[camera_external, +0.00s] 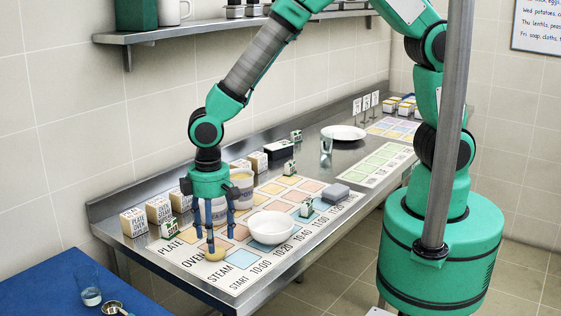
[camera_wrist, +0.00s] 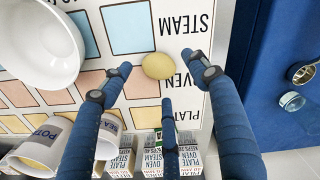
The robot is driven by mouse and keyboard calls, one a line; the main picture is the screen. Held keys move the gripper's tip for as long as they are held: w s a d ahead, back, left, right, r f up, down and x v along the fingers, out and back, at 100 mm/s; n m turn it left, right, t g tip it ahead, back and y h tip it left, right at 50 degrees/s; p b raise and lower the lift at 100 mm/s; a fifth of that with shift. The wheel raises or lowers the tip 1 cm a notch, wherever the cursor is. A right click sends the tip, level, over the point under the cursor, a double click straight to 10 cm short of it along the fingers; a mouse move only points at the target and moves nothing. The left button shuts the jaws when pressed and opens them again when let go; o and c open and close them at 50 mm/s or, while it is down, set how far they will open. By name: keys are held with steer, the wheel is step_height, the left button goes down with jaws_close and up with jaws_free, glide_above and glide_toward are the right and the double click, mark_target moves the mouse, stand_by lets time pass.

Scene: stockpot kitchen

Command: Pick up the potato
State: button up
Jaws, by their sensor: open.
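The potato (camera_external: 215,254) is a small tan oval lying on the printed mat near the words OVEN and STEAM, at the counter's front left. In the wrist view the potato (camera_wrist: 158,66) lies between the two upper blue fingertips, with the third finger below it. My gripper (camera_external: 219,240) points down over the potato, its fingers spread and its tips close to the mat. In the wrist view my gripper (camera_wrist: 157,68) is open, with gaps visible around the potato. Whether any finger touches it, I cannot tell.
A white bowl (camera_external: 271,228) stands just right of the gripper. Labelled pots (camera_external: 242,190) and small cartons (camera_external: 133,222) stand behind it. A grey block (camera_external: 336,192) and a white plate (camera_external: 344,132) lie farther right. A blue table (camera_external: 50,285) is at the front left.

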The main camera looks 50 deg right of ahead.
steer(key=shift+d+f+b, duration=0.1)
steer(key=shift+f+b, duration=0.4)
steer(key=shift+f, duration=1.75)
steer(key=shift+c, duration=0.3)
steer(key=c, duration=1.2)
